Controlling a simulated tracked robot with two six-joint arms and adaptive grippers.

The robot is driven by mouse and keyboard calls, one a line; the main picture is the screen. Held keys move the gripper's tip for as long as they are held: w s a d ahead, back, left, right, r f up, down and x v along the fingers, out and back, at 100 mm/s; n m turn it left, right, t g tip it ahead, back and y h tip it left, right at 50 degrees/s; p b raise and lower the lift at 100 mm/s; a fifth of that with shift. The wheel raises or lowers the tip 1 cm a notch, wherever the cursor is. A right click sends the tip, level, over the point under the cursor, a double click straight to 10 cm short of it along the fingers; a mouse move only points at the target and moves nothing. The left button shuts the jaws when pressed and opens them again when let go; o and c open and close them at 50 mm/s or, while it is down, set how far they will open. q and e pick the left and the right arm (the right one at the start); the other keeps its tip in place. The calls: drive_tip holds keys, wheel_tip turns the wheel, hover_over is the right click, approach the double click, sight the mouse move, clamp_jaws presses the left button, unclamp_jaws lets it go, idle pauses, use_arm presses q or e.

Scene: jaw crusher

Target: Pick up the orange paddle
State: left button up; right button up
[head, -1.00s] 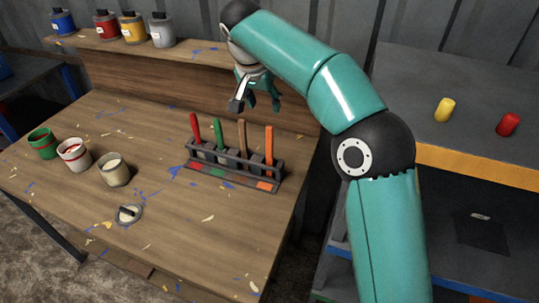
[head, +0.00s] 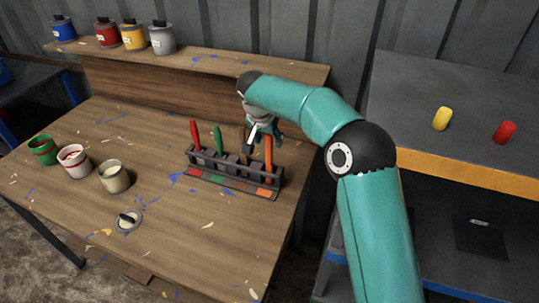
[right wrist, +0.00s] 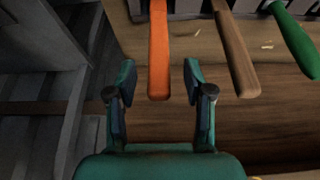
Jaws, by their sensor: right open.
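The orange paddle (head: 268,160) stands upright at the right end of a dark rack (head: 235,182) on the wooden table. My right gripper (head: 263,136) is open at the top of its handle in the head view. In the right wrist view the orange paddle (right wrist: 159,50) lies between the two open fingers (right wrist: 159,78), with a gap on each side. A brown paddle (right wrist: 236,50) is just right of the fingers there. My left gripper is not in view.
The rack also holds a red paddle (head: 196,134) and a green paddle (head: 218,140). Three open cans, one of them green (head: 43,150), and a round lid (head: 128,219) are on the table's left. Several closed cans stand on the back shelf (head: 200,62).

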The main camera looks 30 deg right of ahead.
drive_tip(key=shift+w+d+f, duration=0.15)
drive_tip(key=shift+d+f, duration=0.05)
drive_tip(key=shift+f, duration=0.35)
clamp_jaws()
drive_tip(key=shift+r, duration=0.1)
